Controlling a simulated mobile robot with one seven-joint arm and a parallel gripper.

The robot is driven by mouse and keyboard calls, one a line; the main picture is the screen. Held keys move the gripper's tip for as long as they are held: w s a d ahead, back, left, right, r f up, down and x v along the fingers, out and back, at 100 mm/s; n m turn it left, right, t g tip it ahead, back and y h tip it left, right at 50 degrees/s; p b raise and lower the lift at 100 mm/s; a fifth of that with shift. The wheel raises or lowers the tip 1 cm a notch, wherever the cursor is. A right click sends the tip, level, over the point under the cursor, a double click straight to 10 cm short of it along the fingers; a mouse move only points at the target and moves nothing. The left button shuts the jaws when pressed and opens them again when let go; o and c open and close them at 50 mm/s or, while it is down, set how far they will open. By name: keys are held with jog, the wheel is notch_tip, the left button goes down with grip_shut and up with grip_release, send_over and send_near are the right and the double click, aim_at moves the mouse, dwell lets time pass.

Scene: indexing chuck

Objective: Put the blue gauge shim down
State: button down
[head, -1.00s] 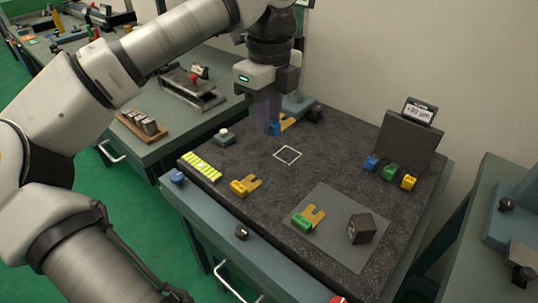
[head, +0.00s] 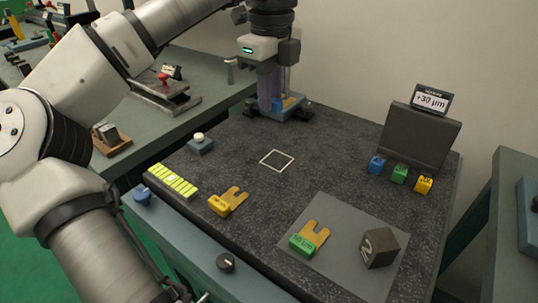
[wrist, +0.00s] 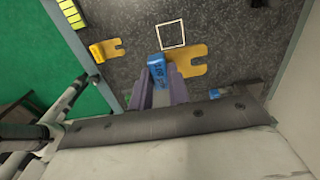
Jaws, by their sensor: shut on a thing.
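The blue gauge shim has a blue block handle (wrist: 156,67) and a forked brass plate (wrist: 187,61) in the wrist view. My gripper (wrist: 158,84) is shut on the blue handle, with the brass plate sticking out to the right. In the head view my gripper (head: 270,104) is at the back of the dark granite plate (head: 240,150), in front of the grey-blue stand. The fingers mostly hide the shim there. Whether the shim touches the plate, I cannot tell.
A white square outline (head: 277,160) is marked on the bare granite. A yellow shim (head: 227,201) lies front left, a green shim (head: 309,238) and dark cube (head: 379,248) on a grey mat (head: 340,274). Small coloured blocks (head: 399,174) stand before a display (head: 431,98) reading +30 µm.

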aim_at(270, 166)
notch_tip(270, 166, down, 14)
jog(key=shift+r, duration=0.1)
dwell(0.4)
jog(key=shift+f, duration=0.2)
jog(key=c, duration=1.3)
grip_release()
jog(key=shift+c, duration=0.2)
notch_tip(270, 166, up, 12)
jog(key=shift+r, duration=0.2)
